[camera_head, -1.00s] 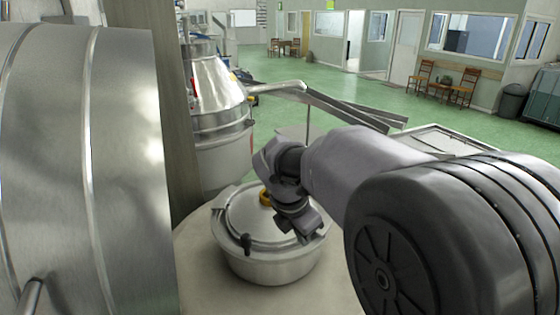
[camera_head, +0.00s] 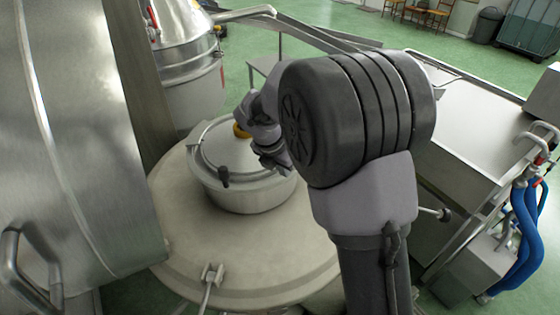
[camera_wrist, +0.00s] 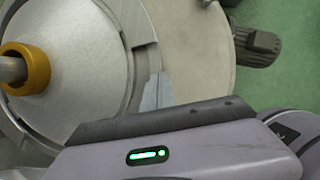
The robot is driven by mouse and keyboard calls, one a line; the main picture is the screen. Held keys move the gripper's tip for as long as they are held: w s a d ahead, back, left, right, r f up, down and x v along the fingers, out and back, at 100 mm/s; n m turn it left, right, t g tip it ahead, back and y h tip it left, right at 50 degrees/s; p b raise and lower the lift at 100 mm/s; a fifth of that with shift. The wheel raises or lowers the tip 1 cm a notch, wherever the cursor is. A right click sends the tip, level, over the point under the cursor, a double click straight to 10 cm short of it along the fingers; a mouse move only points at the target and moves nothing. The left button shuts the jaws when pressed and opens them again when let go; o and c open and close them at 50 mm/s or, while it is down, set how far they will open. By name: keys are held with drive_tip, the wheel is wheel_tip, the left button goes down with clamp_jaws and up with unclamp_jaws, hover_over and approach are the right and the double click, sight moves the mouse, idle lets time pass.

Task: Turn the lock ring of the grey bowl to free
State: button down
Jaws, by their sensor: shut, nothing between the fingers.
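The grey bowl (camera_head: 240,195) is a round metal vessel, upright on a broad round metal top. A yellow collar (camera_head: 241,131) sits near the lid's middle; in the wrist view the yellow collar (camera_wrist: 37,68) surrounds a metal rod. My gripper (camera_head: 284,168) is shut and empty at the bowl's right rim. In the wrist view a grey fingertip (camera_wrist: 156,92) lies beside a step in the ring (camera_wrist: 142,50); I cannot tell if they touch. My arm hides the rim's right side.
A large metal drum (camera_head: 70,150) stands close on the left. A metal cone-shaped machine (camera_head: 185,60) and a sloping chute (camera_head: 315,35) are behind the bowl. A steel bench (camera_head: 470,120) and blue hoses (camera_head: 525,225) are on the right.

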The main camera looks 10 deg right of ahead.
drive_tip(key=shift+w+d+f+p, duration=0.15)
drive_tip(key=shift+w+d+p, duration=0.05)
drive_tip(key=shift+w+d, duration=0.55)
drive_tip(key=shift+w+d+f+p, duration=0.1)
drive_tip(key=shift+w+d+p, duration=0.1)
drive_tip(key=shift+w+d, duration=0.55)
drive_tip(key=shift+s+d+r, duration=0.1)
drive_tip(key=shift+d, duration=0.1)
